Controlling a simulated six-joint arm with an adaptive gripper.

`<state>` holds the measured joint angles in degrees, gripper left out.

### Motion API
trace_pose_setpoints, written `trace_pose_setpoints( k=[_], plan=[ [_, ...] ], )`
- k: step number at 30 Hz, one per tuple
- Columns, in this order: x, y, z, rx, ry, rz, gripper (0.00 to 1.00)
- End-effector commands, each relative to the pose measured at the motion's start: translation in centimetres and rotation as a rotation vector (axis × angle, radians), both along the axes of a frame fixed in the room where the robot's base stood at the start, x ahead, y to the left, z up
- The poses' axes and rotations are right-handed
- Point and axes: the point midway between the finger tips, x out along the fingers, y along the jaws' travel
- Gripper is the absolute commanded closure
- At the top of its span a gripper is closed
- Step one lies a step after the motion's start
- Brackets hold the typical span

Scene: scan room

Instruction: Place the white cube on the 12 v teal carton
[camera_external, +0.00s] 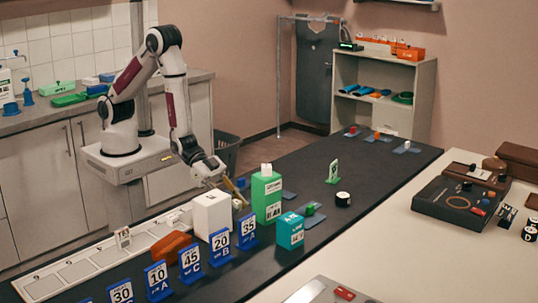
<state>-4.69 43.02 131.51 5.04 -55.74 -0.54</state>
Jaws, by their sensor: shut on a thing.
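A small white cube (266,169) sits on top of the tall green carton (267,190). The teal carton (290,231) stands lower and to the right of it on the dark table, with a white label whose text is too small to read. My gripper (228,187) points down and to the right, behind the tall white carton (212,213) and to the left of the green carton. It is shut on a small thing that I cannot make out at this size. The white carton partly hides the area under the gripper.
Blue number signs (191,262) line the table's near left side, beside a brown-orange block (171,246). A green sign (333,172) and a black round item (343,199) stand right of the cartons. The far table middle is mostly clear.

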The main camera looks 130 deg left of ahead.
Motion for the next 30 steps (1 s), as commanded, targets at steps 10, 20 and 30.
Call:
trace_pose_setpoints(
  k=[10,20,30],
  plan=[
    [0.0,0.0,-2.7,0.0,0.001,0.0,0.95],
    [0.0,0.0,-2.9,0.0,-0.001,0.0,0.95],
    [0.0,0.0,-3.2,0.0,0.0,0.0,0.64]
  ],
)
